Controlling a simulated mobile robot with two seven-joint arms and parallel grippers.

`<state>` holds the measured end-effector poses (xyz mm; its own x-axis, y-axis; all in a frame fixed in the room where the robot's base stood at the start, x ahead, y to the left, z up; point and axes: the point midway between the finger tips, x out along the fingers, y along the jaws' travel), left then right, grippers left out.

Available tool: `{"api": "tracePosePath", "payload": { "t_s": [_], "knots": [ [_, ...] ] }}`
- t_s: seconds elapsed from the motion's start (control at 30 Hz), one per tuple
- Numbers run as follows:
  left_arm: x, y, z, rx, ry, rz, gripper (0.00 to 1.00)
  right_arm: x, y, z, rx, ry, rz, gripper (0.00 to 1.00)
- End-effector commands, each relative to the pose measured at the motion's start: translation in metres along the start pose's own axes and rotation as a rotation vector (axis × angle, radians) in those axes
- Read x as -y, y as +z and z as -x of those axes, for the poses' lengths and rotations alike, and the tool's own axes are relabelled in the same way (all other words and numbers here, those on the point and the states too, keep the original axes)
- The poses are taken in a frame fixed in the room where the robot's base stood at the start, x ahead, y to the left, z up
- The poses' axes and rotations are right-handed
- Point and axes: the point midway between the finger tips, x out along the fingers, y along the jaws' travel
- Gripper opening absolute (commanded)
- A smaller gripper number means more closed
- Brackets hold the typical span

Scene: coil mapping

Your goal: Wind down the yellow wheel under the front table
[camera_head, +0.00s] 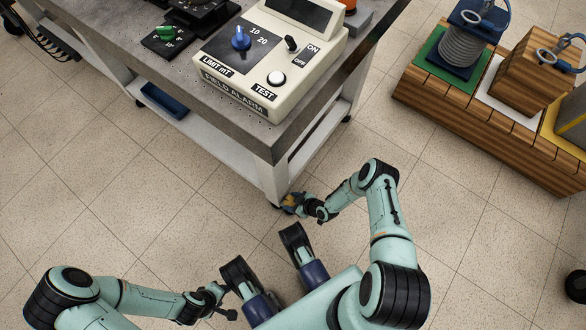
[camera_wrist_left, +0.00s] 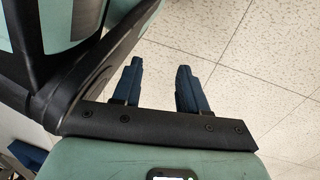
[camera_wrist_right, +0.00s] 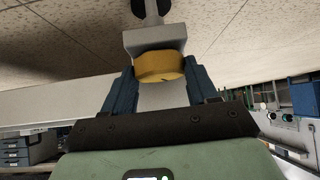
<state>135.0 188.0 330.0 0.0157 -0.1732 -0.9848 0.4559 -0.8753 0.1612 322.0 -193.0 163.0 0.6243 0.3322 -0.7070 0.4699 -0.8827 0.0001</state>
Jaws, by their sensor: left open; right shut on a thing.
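The yellow wheel (camera_wrist_right: 160,67) is a short, thick disc under a pale metal bracket in the right wrist view. My right gripper (camera_wrist_right: 160,85) has its blue fingers on either side of it, shut on it. In the head view my right gripper (camera_head: 293,203) is low at the near corner leg of the front table (camera_head: 272,145), and only a little yellow shows there. My left gripper (camera_head: 222,298) is low at the left, away from the table. Its two blue fingers (camera_wrist_left: 158,88) are apart with nothing between them.
A blue tray (camera_head: 165,100) lies on the lower shelf. A wooden stand (camera_head: 480,115) with coils is at the right.

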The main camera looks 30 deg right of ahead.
Motion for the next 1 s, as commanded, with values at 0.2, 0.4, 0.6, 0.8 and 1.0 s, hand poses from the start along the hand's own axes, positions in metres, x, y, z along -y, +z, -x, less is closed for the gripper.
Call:
{"api": "tracePosePath", "payload": {
  "t_s": [0.2, 0.4, 0.6, 0.8, 1.0],
  "knots": [
    [-0.025, -0.028, 0.028, -0.106, 0.047, -0.030, 0.43, 0.004, -0.002, 0.002, 0.001, 0.108, -0.110, 0.28],
    [-0.038, -0.042, 0.042, -0.163, 0.072, -0.044, 0.43, 0.005, -0.002, 0.001, 0.000, 0.198, -0.198, 0.28],
    [-0.045, -0.049, 0.049, -0.191, 0.084, -0.050, 0.43, 0.006, -0.001, 0.000, 0.000, 0.257, -0.258, 0.28],
    [-0.048, -0.052, 0.052, -0.202, 0.090, -0.053, 0.43, 0.005, -0.001, 0.000, 0.000, 0.284, -0.284, 0.28],
    [-0.048, -0.052, 0.052, -0.203, 0.090, -0.053, 0.43, 0.005, 0.000, 0.000, 0.001, 0.288, -0.288, 0.28]
  ]
}}
